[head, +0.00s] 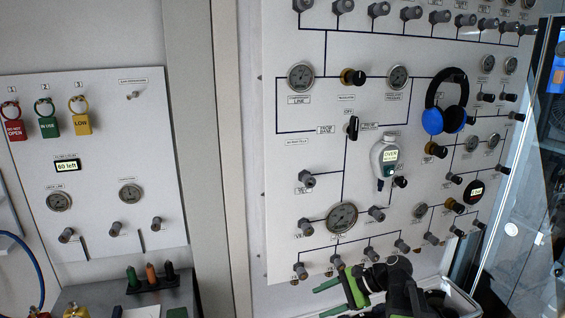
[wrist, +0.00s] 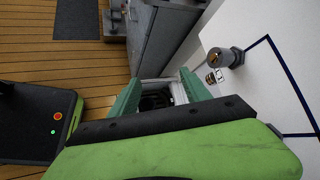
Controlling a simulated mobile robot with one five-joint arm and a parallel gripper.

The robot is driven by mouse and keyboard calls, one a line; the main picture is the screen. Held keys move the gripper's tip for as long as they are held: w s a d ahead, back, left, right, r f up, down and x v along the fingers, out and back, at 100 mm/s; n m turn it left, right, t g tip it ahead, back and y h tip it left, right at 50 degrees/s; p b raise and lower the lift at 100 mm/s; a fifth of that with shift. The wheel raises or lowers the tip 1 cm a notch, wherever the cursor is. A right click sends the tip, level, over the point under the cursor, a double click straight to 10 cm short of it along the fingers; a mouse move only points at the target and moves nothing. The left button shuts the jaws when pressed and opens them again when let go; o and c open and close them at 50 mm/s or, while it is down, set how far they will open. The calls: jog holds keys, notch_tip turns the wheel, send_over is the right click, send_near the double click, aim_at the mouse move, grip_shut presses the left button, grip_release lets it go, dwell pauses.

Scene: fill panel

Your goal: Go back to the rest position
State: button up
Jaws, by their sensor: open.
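My gripper (head: 330,297) is at the bottom of the head view, in front of the lower edge of the large white panel (head: 290,190). Its two green fingers point left there and are apart. In the wrist view my gripper (wrist: 158,88) shows its two green fingers spread with nothing held between them. A grey knob (wrist: 222,57) on the white panel stands to the right of the fingers, apart from them. My dark and green arm fills the lower part of the wrist view.
A smaller panel (head: 100,190) with red, green and yellow tags is at left. Wooden floor (wrist: 50,60) shows in the wrist view.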

jog(key=s+a+f+n+g+h, duration=0.2)
jog(key=s+a+f+n+h, duration=0.4)
jog(key=f+n, duration=0.1)
jog(key=s+d+f+n+h, duration=0.1)
jog(key=d+n+h, duration=0.3)
jog(key=d, duration=0.5)
jog(key=shift+s+d+f+n, duration=0.15)
jog(key=shift+s+f+n, duration=0.3)
jog(key=shift+n, duration=0.65)
jog(key=shift+w, duration=0.1)
jog(key=shift+c, duration=0.4)
